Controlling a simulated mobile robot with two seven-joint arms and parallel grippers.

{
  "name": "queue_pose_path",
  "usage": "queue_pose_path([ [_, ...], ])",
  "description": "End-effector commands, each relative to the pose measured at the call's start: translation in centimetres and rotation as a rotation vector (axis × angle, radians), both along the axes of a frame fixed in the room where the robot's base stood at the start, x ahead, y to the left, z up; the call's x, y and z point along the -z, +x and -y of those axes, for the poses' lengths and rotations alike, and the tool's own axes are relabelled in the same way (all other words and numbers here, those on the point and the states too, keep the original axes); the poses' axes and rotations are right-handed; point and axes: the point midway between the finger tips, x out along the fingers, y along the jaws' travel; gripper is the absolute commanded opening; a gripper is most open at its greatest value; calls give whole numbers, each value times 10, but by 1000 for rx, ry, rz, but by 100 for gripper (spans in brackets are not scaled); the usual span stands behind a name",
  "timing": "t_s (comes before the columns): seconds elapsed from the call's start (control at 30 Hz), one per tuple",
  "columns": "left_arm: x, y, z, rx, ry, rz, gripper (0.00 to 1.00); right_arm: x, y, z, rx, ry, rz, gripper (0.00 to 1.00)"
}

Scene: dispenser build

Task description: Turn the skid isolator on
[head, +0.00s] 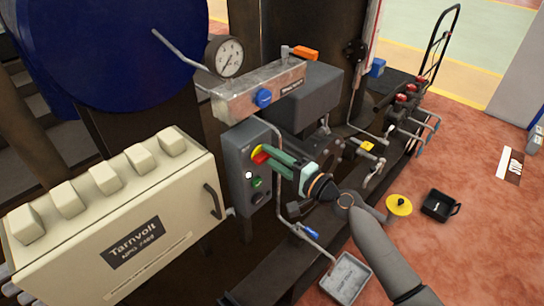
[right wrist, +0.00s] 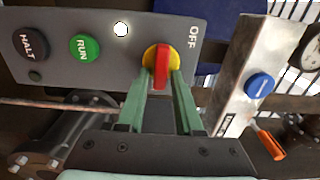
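The skid isolator (right wrist: 162,66) is a rotary switch with a red handle on a yellow disc, on a grey control box (head: 239,155). In the right wrist view its red bar stands upright in the picture, with the word OFF beside the disc at upper right. In the head view the isolator (head: 261,155) is partly covered by my fingers. My right gripper (right wrist: 163,82) has its green fingers at the isolator, one on each side of the red handle. The fingers look apart, with a narrow gap beside the handle; contact is unclear. My left gripper is not in view.
The box also carries a lit white lamp (right wrist: 121,29), a green RUN button (right wrist: 84,48) and a dark HALT button (right wrist: 30,45). A metal block with a blue knob (head: 264,98) sits above. A cream Tarnvolt cabinet (head: 170,222) stands left; a grey tray (head: 345,282) lies below.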

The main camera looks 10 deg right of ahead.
Motion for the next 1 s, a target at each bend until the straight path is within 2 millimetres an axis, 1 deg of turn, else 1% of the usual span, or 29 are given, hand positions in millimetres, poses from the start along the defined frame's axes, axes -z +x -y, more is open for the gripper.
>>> queue_pose_path([
  [0.03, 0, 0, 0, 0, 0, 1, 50, 0, 0, 0, 0, 0, 0, 41],
  [0.1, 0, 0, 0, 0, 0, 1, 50, 0, 0, 0, 0, -1, 1, 49],
  [0.13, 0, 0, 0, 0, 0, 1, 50, 0, 0, 0, 0, -1, 1, 50],
  [0.37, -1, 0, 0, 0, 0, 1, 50, 0, -1, 0, 0, -1, 0, 50],
  [0.47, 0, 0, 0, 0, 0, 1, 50, 1, -5, 4, 0, -2, -1, 50],
  [0.57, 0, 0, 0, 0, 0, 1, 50, 2, -16, 11, 0, -4, -2, 50],
  [0.8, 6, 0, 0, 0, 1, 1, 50, 4, -58, 38, -1, -4, -3, 50],
  [1.0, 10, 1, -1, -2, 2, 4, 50, 2, -87, 57, -1, -3, -1, 50],
])
